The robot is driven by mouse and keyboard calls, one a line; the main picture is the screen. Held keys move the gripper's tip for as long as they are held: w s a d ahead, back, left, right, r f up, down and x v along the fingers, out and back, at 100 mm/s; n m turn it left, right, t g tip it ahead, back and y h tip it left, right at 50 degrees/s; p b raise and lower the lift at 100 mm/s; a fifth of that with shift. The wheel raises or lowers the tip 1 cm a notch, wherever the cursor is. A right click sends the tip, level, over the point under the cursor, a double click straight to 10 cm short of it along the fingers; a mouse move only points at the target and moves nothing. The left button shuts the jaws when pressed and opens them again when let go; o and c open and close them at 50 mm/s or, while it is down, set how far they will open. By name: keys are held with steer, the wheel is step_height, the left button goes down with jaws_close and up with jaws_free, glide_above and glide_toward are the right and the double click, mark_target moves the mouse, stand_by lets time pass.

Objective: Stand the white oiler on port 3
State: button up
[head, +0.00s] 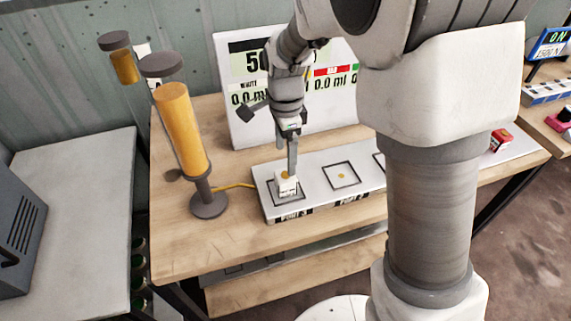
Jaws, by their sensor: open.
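The white oiler (287,187) stands upright, as far as I can tell, inside the square outline of port 3 (279,203), the leftmost port on the pale port block. Whether the fingers touch the oiler cannot be told.
An amber-filled cylinder on a dark stand (187,135) is left of the ports. Port 2 (341,176) is empty beside port 3. A display board (245,110) stands behind. My arm hides the table's middle right. A red oiler-like item (501,140) sits further right.

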steer(key=s+d+r+n+t+y, duration=0.1)
steer(key=s+d+r+n, duration=0.3)
steer(key=r, duration=0.3)
steer(key=s+d+r+n+t, duration=0.2)
steer(key=s+d+r+n, duration=0.15)
steer(key=r, duration=0.25)
steer(key=s+d+r+n+t, duration=0.1)
steer(key=s+d+n, duration=0.1)
steer(key=s, duration=0.3)
steer(key=s+d+r+n+t+h, duration=0.1)
steer(key=s+d+n, duration=0.2)
steer(key=s+n, duration=0.2)
steer(key=shift+s+r+t, duration=0.3)
steer(key=shift+s, duration=0.3)
